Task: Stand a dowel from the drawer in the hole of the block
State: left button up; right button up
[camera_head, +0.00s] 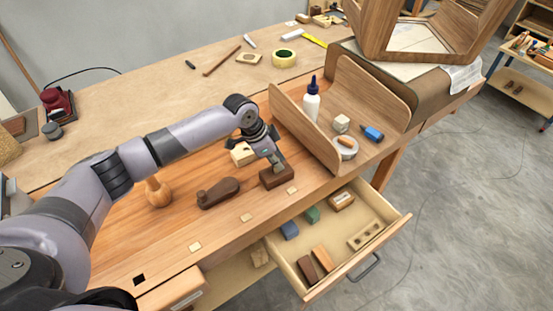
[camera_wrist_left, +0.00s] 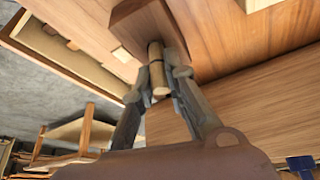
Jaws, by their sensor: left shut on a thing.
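The dark brown block (camera_head: 277,177) sits on the workbench near its front edge, beside the curved wooden piece. My left gripper (camera_head: 279,163) is directly over it, fingers pointing down. In the left wrist view the gripper (camera_wrist_left: 163,75) is shut on a light wooden dowel (camera_wrist_left: 157,72). The dowel's far end meets the face of the block (camera_wrist_left: 138,28); how deep it sits in the hole is hidden. The drawer (camera_head: 335,232) is pulled open below the bench edge, with several small blocks inside. My right gripper is not in view.
A curved plywood piece (camera_head: 375,90) with a bottle (camera_head: 311,99), tape roll (camera_head: 346,148) and blue item (camera_head: 372,133) stands close right of the gripper. A dark wooden plane (camera_head: 218,193) and a round wooden mallet (camera_head: 158,192) lie left of the block.

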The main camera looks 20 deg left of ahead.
pick_arm(q)
jog(key=shift+f, duration=0.4)
dwell(0.5)
jog(key=o, duration=0.8)
jog(key=shift+o, duration=0.3)
jog(key=o, duration=0.3)
jog(key=shift+o, duration=0.2)
notch_tip(320, 180, up, 8)
jog(key=p, duration=0.7)
jog(key=shift+p, duration=0.3)
